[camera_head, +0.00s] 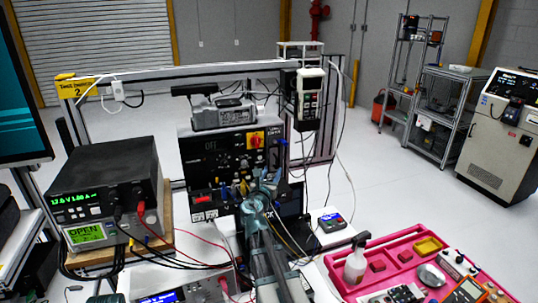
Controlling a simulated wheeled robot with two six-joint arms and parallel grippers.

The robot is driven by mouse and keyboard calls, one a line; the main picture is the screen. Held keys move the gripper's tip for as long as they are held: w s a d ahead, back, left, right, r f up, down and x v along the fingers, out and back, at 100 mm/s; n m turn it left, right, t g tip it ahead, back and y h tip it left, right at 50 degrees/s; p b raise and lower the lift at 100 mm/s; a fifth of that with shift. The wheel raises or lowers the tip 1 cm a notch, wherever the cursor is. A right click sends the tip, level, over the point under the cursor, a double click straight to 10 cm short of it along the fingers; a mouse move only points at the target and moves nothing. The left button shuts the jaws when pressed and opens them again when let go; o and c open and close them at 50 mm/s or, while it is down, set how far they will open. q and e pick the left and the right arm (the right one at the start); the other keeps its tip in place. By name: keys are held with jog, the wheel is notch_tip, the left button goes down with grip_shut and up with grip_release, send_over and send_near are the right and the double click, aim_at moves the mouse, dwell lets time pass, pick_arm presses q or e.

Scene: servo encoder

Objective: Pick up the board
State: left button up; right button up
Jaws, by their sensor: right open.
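My right gripper (262,186) is at the middle of the picture, its arm rising from the bottom edge. Its jaws are open, in front of the black control panel, and I see nothing between them. What looks like a circuit board (398,295) lies at the bottom edge, at the front of the pink tray (398,242), partly cut off by the frame. It is well to the right of and below the gripper, apart from it. A small device with a blue screen (332,222) lies on the white table left of the tray. My left gripper is not in view.
A power supply (105,195) with red and black leads stands at left. Loose cables cross the table near my arm. The tray holds a bottle (355,265), a yellow box (428,246) and meters (465,291). Behind stands the control panel (215,158) under a metal frame.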

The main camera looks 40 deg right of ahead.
aim_at(276, 166)
jog(key=x, duration=0.5)
jog(key=shift+d+f+b, duration=0.15)
jog(key=shift+f+b, duration=0.25)
jog(key=shift+s, duration=0.1)
jog(key=shift+c, duration=0.3)
grip_shut()
dwell(0.8)
